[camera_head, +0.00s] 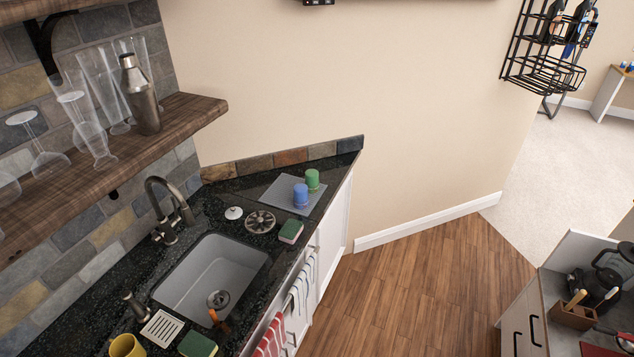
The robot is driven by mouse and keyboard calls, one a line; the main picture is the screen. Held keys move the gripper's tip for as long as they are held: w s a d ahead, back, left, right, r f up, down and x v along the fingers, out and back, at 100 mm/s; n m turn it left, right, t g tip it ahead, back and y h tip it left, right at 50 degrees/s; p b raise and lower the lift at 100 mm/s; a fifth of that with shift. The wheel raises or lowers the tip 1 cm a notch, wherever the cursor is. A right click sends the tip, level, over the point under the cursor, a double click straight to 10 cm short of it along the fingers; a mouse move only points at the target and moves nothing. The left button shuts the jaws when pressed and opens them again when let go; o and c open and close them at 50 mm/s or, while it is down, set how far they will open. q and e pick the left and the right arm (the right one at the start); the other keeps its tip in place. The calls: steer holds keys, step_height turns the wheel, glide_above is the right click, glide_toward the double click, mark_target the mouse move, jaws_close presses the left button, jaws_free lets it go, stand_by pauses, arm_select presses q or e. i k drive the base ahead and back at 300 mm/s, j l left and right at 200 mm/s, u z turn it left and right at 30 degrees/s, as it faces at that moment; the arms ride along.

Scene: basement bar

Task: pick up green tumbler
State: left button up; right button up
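The green tumbler (312,180) stands upright on a grey mat (279,192) at the far end of the dark stone counter. A blue tumbler (300,195) stands just in front of it and to its left, close beside it and overlapping its lower left edge in the view. Neither of my grippers shows in the head view.
A sink (211,277) with a dark faucet (165,209) is set in the counter (226,206). A sponge (291,231) and a round drain strainer (260,222) lie near the mat. A wooden shelf (150,135) with glasses hangs above. Wood floor (420,280) is clear at right.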

mark_target(312, 178)
steer(key=i+l+u, duration=0.1)
steer(key=u, duration=0.4)
steer(key=i+l+u, duration=0.1)
steer(key=u, duration=0.35)
steer(key=l+u, duration=0.3)
steer(key=u, duration=0.2)
steer(key=i+l+u, duration=0.1)
steer(key=l+u, duration=0.15)
steer(key=u, duration=0.2)
